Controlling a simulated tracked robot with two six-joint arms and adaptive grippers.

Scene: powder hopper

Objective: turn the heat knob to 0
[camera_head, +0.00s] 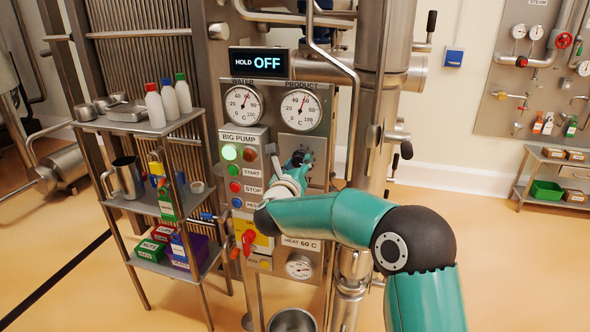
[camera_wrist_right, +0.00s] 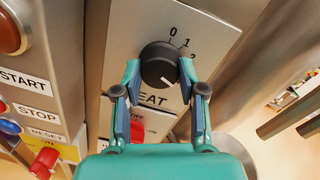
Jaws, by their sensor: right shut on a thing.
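The heat knob (camera_wrist_right: 158,65) is a round black knob on a grey metal plate above a label whose visible letters read "EAT". Its white mark points to the lower right, away from the 0 at the upper right of the dial. The 1 and part of a 2 show beside the 0. My right gripper (camera_wrist_right: 159,74) has one teal finger on each side of the knob and is shut on it. In the head view my right gripper (camera_head: 298,160) is at the panel and the knob is mostly hidden by it. My left gripper is out of view.
A display (camera_head: 259,63) reads "HOLD OFF" above two gauges. A button box (camera_head: 243,170) with START, STOP and RESET stands left of the knob. A red switch (camera_head: 248,240) sits below. A vertical steel pipe (camera_head: 367,110) runs close on the right. A shelf (camera_head: 150,125) holds bottles.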

